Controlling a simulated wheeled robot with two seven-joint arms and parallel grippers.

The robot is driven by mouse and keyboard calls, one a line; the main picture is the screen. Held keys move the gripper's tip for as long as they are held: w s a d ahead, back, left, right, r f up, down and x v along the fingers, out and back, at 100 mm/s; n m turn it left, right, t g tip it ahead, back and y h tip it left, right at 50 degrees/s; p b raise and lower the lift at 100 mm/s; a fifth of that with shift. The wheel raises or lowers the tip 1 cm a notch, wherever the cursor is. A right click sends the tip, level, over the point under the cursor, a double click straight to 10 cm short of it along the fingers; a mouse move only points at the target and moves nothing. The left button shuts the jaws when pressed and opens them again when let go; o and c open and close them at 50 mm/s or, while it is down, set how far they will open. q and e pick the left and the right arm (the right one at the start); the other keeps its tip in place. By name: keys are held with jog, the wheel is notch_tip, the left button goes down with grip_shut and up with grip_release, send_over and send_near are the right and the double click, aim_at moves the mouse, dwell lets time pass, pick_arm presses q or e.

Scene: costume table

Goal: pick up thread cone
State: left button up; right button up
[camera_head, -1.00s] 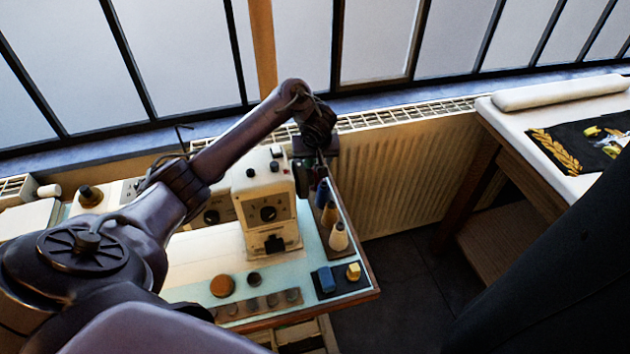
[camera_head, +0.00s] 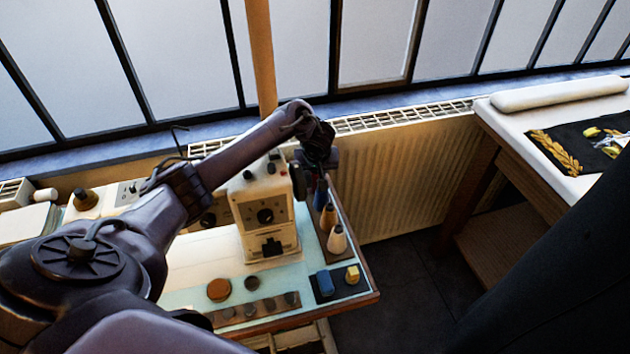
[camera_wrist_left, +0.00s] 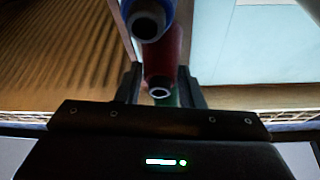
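Thread cones stand in a row on a dark strip along the table's right edge. The left wrist view shows the blue cone (camera_wrist_left: 149,20), a red cone (camera_wrist_left: 165,60) and a green cone (camera_wrist_left: 165,98) from above. My left gripper (camera_head: 317,172) is low at the row's far end. Its fingers (camera_wrist_left: 163,88) are apart, one on each side of the red and green cones; contact is not clear. My right gripper is out of view.
A cream machine (camera_head: 265,215) stands just left of the cones, close to my left arm. A radiator (camera_head: 405,185) is behind the table. A blue block (camera_head: 325,283) and a yellow block (camera_head: 352,274) lie at the front right corner.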

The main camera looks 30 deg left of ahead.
pick_arm(q)
jog(key=shift+c, duration=1.3)
